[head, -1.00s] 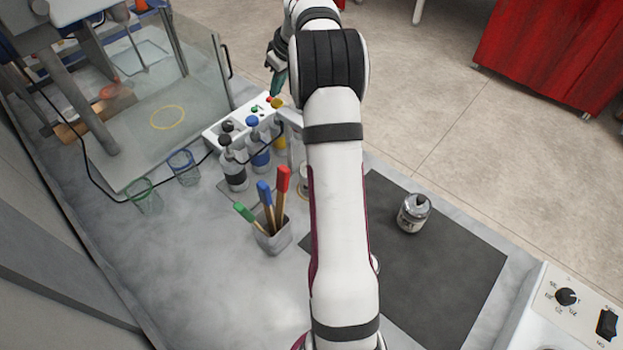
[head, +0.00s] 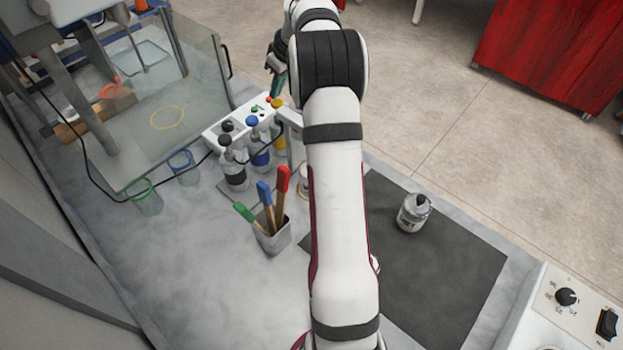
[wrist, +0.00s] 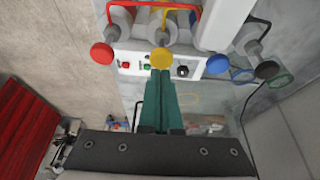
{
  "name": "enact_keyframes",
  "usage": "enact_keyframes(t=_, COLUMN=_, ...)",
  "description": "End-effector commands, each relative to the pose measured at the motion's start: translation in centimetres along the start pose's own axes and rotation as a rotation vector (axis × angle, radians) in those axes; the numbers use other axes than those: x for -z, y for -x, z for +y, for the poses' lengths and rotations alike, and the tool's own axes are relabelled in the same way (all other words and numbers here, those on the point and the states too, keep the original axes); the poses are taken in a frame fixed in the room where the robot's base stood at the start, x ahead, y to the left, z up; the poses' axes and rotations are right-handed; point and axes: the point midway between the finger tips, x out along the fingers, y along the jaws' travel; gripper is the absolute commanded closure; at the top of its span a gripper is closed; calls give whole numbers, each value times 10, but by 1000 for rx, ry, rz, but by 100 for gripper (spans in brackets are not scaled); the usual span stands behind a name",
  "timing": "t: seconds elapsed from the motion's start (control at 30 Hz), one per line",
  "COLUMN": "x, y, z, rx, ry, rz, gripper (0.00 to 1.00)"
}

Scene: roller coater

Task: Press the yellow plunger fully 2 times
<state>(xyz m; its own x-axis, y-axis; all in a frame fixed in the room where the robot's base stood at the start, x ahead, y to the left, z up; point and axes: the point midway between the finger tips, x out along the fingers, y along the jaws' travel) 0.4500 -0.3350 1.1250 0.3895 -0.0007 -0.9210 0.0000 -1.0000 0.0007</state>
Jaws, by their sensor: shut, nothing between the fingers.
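The yellow plunger (wrist: 161,59) is a round cap on a bottle, in the upper middle of the wrist view. In the head view the yellow plunger (head: 278,103) shows just left of my arm. My gripper (wrist: 162,73) has teal fingers closed together and empty. Its tips are at the lower edge of the yellow cap in the wrist view; I cannot tell whether they touch it. In the head view my gripper (head: 278,84) is partly hidden by my arm, above the plunger in the picture.
A red plunger (wrist: 102,53) is left of the yellow one; a blue plunger (wrist: 217,64) and a black plunger (wrist: 267,70) are to its right. A white button panel (head: 222,132) stands by the bottles. A cup of brushes (head: 273,240) and a jar (head: 413,212) stand nearer.

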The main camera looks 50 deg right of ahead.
Motion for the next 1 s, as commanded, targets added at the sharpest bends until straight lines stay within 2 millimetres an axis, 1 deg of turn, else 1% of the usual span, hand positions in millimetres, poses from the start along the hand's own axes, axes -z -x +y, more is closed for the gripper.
enact_keyframes(t=0.9, x=-13, y=-31, z=-1, rx=3, ry=-2, rz=-2, gripper=100)
enact_keyframes(t=1.0, x=-13, y=-30, z=-1, rx=3, ry=-1, rz=-2, gripper=100)
